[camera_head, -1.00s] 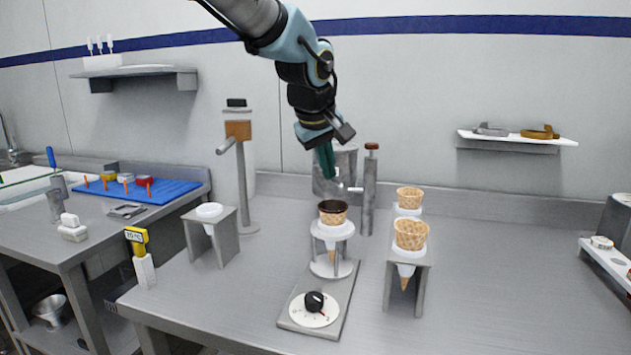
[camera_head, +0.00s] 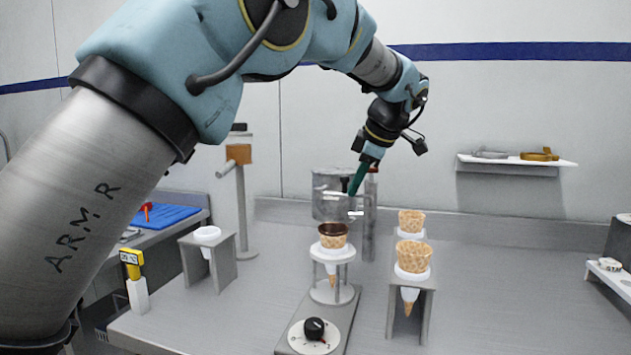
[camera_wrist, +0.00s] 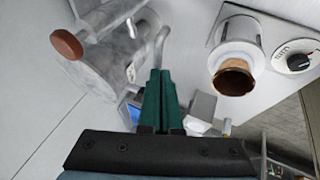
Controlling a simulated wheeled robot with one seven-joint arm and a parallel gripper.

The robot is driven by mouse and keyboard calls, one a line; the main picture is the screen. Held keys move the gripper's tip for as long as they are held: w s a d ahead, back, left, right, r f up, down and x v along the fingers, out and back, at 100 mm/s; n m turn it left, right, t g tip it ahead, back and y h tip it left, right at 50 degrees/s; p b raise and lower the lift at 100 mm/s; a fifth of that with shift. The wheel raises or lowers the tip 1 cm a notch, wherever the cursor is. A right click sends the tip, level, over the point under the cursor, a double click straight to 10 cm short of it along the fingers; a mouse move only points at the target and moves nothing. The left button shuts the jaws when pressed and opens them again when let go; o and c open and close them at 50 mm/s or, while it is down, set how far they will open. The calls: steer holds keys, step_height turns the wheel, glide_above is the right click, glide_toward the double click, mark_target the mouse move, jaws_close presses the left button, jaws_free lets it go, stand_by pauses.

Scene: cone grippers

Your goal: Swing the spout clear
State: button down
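A grey metal dispenser stands at the back of the counter, with a drum (camera_head: 327,190) and a post beside it. A thin pale spout (camera_head: 356,213) sticks out from the post toward the left, above and behind a waffle cone with a dark rim (camera_head: 333,236). In the wrist view the spout (camera_wrist: 160,45) shows as a curved pipe just beyond my fingertips, and the cone (camera_wrist: 234,78) sits to the right. My gripper (camera_head: 352,192) has green fingers pointing down near the spout. The fingers (camera_wrist: 160,72) look closed together with nothing between them. I cannot tell whether they touch the spout.
The cone sits in a ring stand (camera_head: 345,257) behind a dial plate (camera_head: 314,335). Two more cones stand in a holder (camera_head: 426,278) to the right. An empty holder (camera_head: 222,265) and a tall post (camera_head: 241,205) are left.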

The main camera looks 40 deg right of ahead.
steer(key=shift+w+d+r+n+y+p, duration=0.1)
steer(key=shift+w+d+n+y+p, duration=0.1)
steer(key=shift+d+n+y+p, duration=0.3)
steer(key=shift+w+d+n+y+p, duration=0.2)
steer(key=shift+d+n+p, duration=0.1)
steer(key=shift+n+p, duration=0.25)
steer(key=shift+w+d+p, duration=0.4)
steer(key=shift+d+p, duration=0.05)
steer(key=shift+p, duration=0.15)
steer(key=shift+a, duration=0.1)
